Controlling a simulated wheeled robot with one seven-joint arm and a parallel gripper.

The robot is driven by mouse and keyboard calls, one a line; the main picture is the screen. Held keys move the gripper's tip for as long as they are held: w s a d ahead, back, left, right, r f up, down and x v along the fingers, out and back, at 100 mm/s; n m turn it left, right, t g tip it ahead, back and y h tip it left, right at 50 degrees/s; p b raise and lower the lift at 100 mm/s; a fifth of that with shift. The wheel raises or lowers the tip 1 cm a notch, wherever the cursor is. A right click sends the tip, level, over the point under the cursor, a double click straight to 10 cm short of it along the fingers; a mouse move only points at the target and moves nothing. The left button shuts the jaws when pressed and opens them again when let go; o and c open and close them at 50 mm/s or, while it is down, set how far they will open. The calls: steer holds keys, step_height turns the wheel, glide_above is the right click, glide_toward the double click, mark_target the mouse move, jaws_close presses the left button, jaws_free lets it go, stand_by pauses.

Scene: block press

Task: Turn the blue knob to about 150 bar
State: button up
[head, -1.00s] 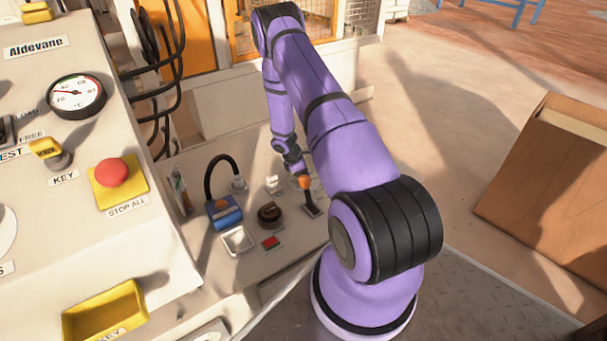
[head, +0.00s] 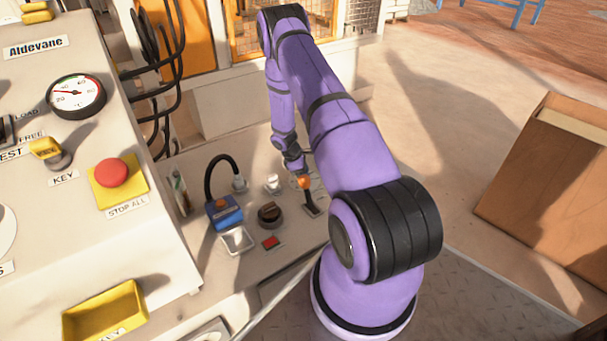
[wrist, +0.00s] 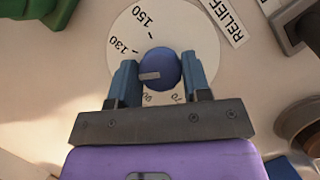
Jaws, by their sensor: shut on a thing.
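The blue knob (wrist: 163,62) sits on a round white dial (wrist: 180,25) in the wrist view. My gripper (wrist: 160,82) has a blue finger on each side of it and is shut on it. The pale mark on the knob points left and slightly down, below the 130 mark. The 150 mark is further up the dial. The left finger covers part of the scale, and the lower numbers are partly hidden. In the head view my arm hides the knob and fingers.
A RELIEF label (wrist: 222,20) lies right of the dial. A grey fitting (wrist: 292,20) and a brown round part (wrist: 302,125) are close on the right. In the head view an orange-topped lever (head: 304,183) and a black knob (head: 269,214) stand on the panel.

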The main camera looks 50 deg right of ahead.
steer(key=m+y, duration=0.1)
steer(key=m, duration=0.3)
steer(key=shift+d+m+g, duration=0.15)
steer(key=shift+m+g, duration=0.15)
steer(key=shift+g, duration=0.1)
steer(key=m+y, duration=0.1)
steer(key=m, duration=0.2)
steer(key=shift+m+y, duration=0.3)
steer(key=shift+y, duration=0.1)
steer(key=m+y, duration=0.1)
steer(key=m, duration=0.2)
steer(key=m+y, duration=0.1)
steer(key=m, duration=0.3)
steer(key=shift+d+t+y, duration=0.1)
steer(key=shift+t+y, duration=0.2)
steer(key=o, duration=0.9)
steer(key=v, duration=1)
steer(key=shift+w+r, duration=0.15)
steer(key=shift+r, duration=0.2)
steer(key=shift+d, duration=0.1)
